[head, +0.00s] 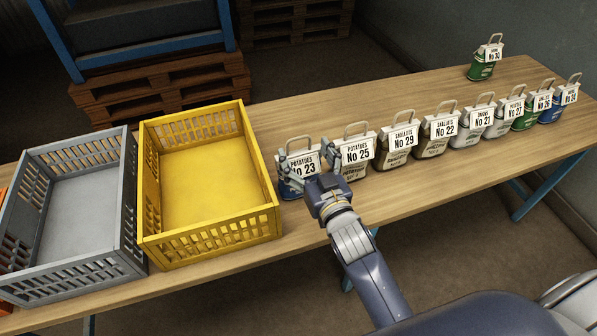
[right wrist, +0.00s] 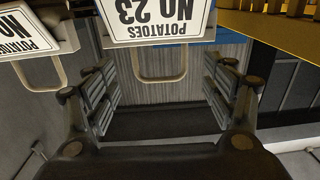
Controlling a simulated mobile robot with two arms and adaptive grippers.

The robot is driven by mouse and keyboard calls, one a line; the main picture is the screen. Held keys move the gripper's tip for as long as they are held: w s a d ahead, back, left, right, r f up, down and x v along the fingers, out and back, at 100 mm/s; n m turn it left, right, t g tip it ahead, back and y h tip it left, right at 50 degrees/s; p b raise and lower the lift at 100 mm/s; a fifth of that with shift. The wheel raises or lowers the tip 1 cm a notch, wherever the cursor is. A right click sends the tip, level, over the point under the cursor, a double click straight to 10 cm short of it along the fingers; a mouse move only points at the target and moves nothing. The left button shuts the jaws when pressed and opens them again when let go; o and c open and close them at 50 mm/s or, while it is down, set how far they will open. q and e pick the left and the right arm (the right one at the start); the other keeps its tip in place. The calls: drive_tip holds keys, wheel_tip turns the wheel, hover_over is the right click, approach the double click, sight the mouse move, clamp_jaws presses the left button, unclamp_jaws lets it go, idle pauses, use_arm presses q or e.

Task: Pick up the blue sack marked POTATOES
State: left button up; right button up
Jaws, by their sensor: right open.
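The blue sack marked POTATOES No 23 (head: 288,189) stands on the table just right of the yellow crate, at the near end of the row. Its white label and raised handle face me; my gripper covers part of it. My right gripper (head: 309,160) is open, with its fingers on either side of this sack's upper part. In the right wrist view the No 23 label (right wrist: 157,20) appears upside down, and the sack's loop handle (right wrist: 160,77) lies between the two open fingers (right wrist: 163,95). No finger is seen closed on the handle. My left gripper is not in view.
A sack marked POTATOES No 25 (head: 357,173) stands close to the right, beside a finger. Several more labelled sacks continue rightward, with a green one (head: 481,72) set behind. The yellow crate (head: 207,246) and grey crate (head: 75,276) look empty. The table behind the row is mostly clear.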

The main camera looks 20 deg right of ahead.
sight(298, 139)
drive_tip(key=w, duration=0.2)
drive_tip(key=w+r+p, duration=0.1)
drive_tip(key=shift+w+a, duration=0.15)
drive_tip(key=shift+w, duration=0.2)
drive_tip(key=shift+w+f, duration=0.1)
drive_tip(key=shift+w, duration=0.25)
drive_tip(key=c, duration=1.7)
clamp_jaws()
